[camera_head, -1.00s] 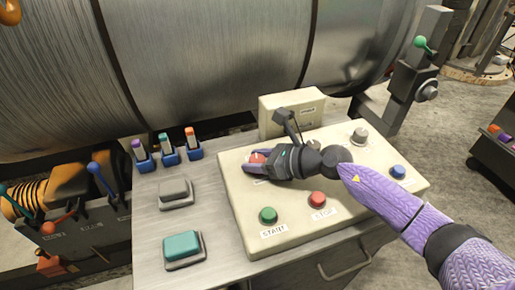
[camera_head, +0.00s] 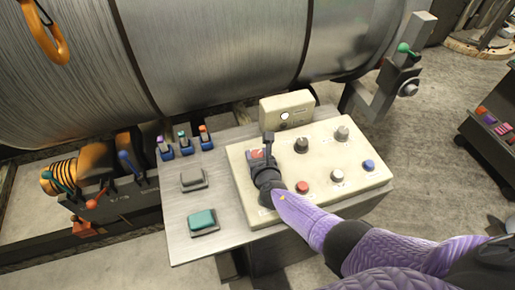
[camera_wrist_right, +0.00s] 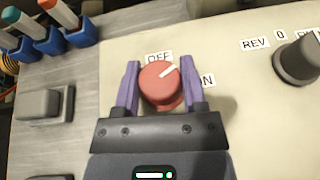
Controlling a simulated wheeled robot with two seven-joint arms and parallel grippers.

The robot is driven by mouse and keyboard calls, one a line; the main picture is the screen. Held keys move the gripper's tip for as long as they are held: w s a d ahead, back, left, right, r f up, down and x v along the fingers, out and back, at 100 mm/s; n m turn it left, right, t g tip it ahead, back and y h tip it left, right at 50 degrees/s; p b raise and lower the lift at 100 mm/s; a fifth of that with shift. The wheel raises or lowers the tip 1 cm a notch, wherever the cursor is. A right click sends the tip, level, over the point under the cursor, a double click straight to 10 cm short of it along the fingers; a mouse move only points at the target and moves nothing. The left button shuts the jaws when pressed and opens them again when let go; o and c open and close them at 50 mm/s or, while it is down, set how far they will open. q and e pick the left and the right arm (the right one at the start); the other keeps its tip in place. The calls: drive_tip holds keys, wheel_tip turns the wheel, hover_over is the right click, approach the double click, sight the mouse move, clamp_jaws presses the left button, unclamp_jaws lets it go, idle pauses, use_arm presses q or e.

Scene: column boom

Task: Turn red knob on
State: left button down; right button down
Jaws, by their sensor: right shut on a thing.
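The red knob (camera_wrist_right: 162,86) sits on the cream control panel (camera_wrist_right: 110,57) between the two purple fingers of my right gripper (camera_wrist_right: 159,85) in the right wrist view. The gripper is shut on it, with a finger on each side. The knob's white mark points up and right, between the OFF label (camera_wrist_right: 158,57) and the ON label (camera_wrist_right: 207,80). In the head view, the knob (camera_head: 257,153) shows only partly, as my gripper (camera_head: 257,157) covers some of it. My left gripper is not in view.
Dark knobs (camera_head: 301,145), a red button (camera_head: 302,187) and a blue button (camera_head: 368,165) share the panel. A small cream box (camera_head: 299,105) with a bright white spot stands behind it. Small coloured levers (camera_head: 183,141) and a teal button (camera_head: 203,219) are left. A large metal drum lies behind.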

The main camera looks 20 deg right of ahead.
drive_tip(key=m+h, duration=0.2)
drive_tip(key=shift+a+f+m+g+h+b, duration=0.1)
drive_tip(key=shift+m+g+h+b, duration=0.2)
drive_tip(key=shift+h+b, duration=0.1)
drive_tip(key=shift+m+g+h+b, duration=0.3)
drive_tip(key=shift+m+h+b, duration=0.2)
drive_tip(key=shift+m+h, duration=0.45)
drive_tip(key=shift+m+h+b, duration=0.3)
drive_tip(key=shift+m+h, duration=0.15)
drive_tip(key=shift+h, duration=0.2)
drive_tip(key=shift+m+g, duration=0.3)
drive_tip(key=shift+g, duration=0.1)
drive_tip(key=shift+c, duration=0.8)
unclamp_jaws()
